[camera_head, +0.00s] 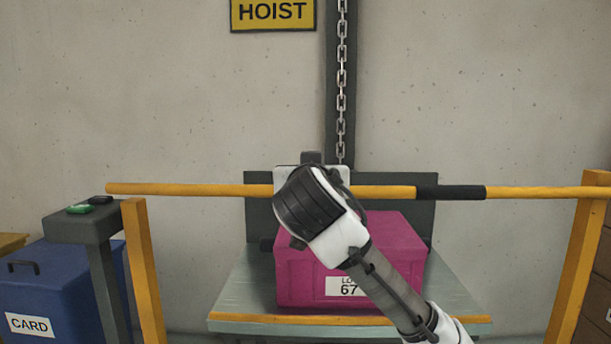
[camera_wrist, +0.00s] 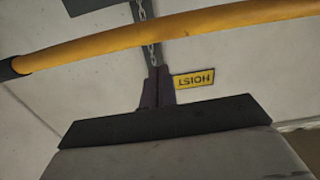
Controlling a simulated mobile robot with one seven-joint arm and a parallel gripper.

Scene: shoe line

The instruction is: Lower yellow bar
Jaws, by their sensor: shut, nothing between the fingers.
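The yellow bar (camera_head: 200,189) runs level across the head view, in front of the hoist, between a left post (camera_head: 145,275) and a right post (camera_head: 578,265). It has a black sleeve (camera_head: 450,192) right of my arm. My wrist covers part of the bar and hides my fingers in the head view. In the wrist view, which is upside down, the bar (camera_wrist: 190,28) crosses the top and the sleeve's edge (camera_wrist: 8,68) shows at left. My gripper (camera_wrist: 157,72) is shut and empty there, its fingertips apart from the bar in the picture.
A magenta box (camera_head: 405,245) sits on the hoist platform (camera_head: 235,290) behind my arm. A chain (camera_head: 341,90) hangs above. At left stand a grey pedestal (camera_head: 85,228) with a green button (camera_head: 78,209) and a blue CARD bin (camera_head: 55,285).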

